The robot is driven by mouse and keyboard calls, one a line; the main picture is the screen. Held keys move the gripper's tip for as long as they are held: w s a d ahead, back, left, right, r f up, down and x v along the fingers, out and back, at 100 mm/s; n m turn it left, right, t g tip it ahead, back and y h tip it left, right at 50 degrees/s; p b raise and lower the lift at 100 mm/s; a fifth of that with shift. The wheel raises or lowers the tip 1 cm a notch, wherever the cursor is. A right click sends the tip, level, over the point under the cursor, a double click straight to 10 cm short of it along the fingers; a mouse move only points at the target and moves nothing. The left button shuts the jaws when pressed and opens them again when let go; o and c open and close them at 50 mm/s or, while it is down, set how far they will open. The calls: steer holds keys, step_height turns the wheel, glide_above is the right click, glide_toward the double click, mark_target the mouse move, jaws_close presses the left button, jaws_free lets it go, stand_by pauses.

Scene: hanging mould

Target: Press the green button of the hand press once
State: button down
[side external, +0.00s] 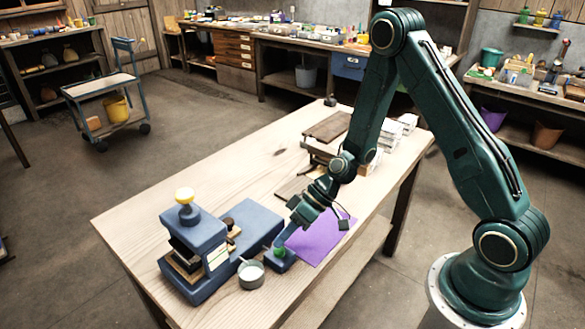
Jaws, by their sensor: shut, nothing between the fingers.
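The green button (280,253) sits on a small blue box (283,264) to the right of the press. My gripper (283,242) is shut and empty, pointing down and left with its tip just above the green button. From this view I cannot tell whether the tip touches the button. The tip and the button are small and partly overlap here.
A small round grey tin (251,274) stands between the press and the button box. A purple sheet (318,240) lies under my gripper. Brown boards and a small stand (322,150) are farther back on the wooden table (160,200). The table's left part is clear.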

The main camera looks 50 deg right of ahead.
steer(key=shift+r, duration=0.1)
steer(key=shift+r, duration=2.4)
step_height(320, 180, up, 15)
steer(key=h, duration=0.5)
glide_above(284, 249)
steer(key=s+d, duration=0.3)
steer(key=s, duration=0.5)
steer(key=s+d+r+m+t+h, duration=0.1)
steer(key=s+d+r+m, duration=0.1)
steer(key=s+r, duration=0.2)
steer(key=s+d+r+m+h, duration=0.2)
steer(key=s+r, duration=0.1)
steer(key=s, duration=0.6)
steer(key=shift+d+r+t, duration=0.35)
steer(key=shift+d+t, duration=0.05)
steer(key=c, duration=2.2)
jaws_free()
